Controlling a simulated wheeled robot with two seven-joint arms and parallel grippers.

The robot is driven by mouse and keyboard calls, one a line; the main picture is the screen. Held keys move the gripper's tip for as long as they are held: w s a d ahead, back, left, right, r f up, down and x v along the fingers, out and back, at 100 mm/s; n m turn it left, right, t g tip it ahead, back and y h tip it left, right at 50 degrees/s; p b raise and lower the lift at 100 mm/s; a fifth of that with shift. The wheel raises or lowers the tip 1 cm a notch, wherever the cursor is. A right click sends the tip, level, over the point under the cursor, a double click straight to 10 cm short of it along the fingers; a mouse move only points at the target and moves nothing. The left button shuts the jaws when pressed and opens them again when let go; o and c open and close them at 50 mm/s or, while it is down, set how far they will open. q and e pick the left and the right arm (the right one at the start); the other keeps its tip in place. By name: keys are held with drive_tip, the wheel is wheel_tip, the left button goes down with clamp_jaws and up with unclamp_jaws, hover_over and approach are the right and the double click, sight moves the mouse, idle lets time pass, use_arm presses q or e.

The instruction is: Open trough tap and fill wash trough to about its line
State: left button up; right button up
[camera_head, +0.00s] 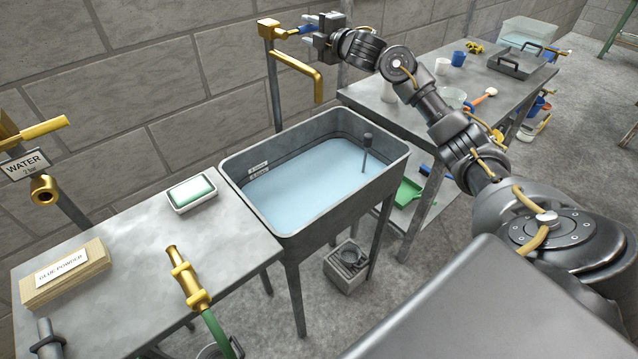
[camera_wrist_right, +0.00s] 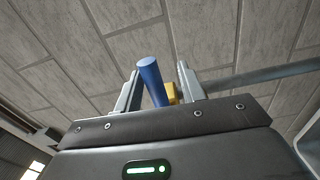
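The wash trough (camera_head: 402,163) is a grey basin on legs, holding pale blue water (camera_head: 310,180). Small white labels (camera_head: 258,168) sit on its inner far-left wall, close above the water; the exact level against a line is too small to tell. The brass trough tap (camera_head: 300,68) stands behind it, its spout over the basin; I see no stream. My right gripper (camera_head: 312,32) is at the tap's blue lever (camera_head: 300,30). In the right wrist view the blue lever (camera_wrist_right: 151,80) lies between the two fingers, with a gap visible beside it. My left gripper is out of view.
A left bench holds a soap dish (camera_head: 192,193), a glue powder box (camera_head: 65,275) and a brass hose fitting (camera_head: 186,275). A right table (camera_head: 420,118) carries cups and a tray.

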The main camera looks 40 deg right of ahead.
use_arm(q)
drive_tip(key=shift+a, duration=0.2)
use_arm(e)
drive_tip(key=shift+r, duration=0.1)
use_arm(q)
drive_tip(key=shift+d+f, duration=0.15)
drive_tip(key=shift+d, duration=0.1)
use_arm(e)
drive_tip(key=s, duration=0.7)
drive_tip(key=shift+d, duration=0.25)
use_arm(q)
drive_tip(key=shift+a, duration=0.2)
